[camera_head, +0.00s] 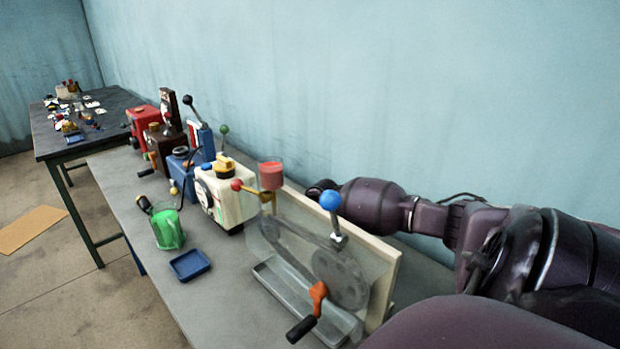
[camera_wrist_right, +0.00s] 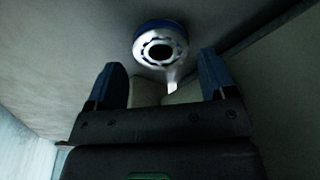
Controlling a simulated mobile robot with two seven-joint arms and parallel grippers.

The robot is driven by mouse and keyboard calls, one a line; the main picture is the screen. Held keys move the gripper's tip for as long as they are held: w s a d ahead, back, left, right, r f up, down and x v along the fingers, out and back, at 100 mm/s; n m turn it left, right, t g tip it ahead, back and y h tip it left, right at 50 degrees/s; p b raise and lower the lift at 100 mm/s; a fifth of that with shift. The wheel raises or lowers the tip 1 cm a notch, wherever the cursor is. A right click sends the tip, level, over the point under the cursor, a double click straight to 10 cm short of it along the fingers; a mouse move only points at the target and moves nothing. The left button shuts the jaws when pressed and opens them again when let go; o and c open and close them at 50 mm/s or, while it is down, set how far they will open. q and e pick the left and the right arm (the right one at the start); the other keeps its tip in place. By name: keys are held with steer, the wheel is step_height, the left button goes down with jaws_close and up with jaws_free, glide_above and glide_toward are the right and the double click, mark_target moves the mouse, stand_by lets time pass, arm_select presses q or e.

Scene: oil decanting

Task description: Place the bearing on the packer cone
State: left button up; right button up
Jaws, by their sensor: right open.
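My right gripper (camera_wrist_right: 161,72) is open in the right wrist view, with its two dark blue fingers apart and nothing seen between their tips. Just beyond the tips is a round, pale metallic piece (camera_wrist_right: 144,54) with a blue rim and a dark centre hole. A pale stem or tab hangs from its lower edge. I cannot tell whether this is the bearing, the packer cone or both together. In the head view my right arm reaches left behind the clear-fronted machine, and its gripper is mostly hidden there. My left gripper is not in view.
The clear-fronted machine (camera_head: 393,287) has a blue-knobbed lever and a crank. Left of it on the grey table (camera_head: 217,309) are a cream unit (camera_head: 235,205), a green jug (camera_head: 168,230) and a blue tray (camera_head: 190,265). The wall (camera_head: 450,90) stands close behind.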

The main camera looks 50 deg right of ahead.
steer(key=shift+w+a+f, duration=0.1)
steer(key=shift+w+f, duration=0.05)
steer(key=shift+f, duration=0.65)
steer(key=shift+w+a+f, duration=0.1)
steer(key=shift+f, duration=0.65)
steer(key=c, duration=0.8)
steer(key=shift+c, duration=0.2)
steer(key=shift+r, duration=0.2)
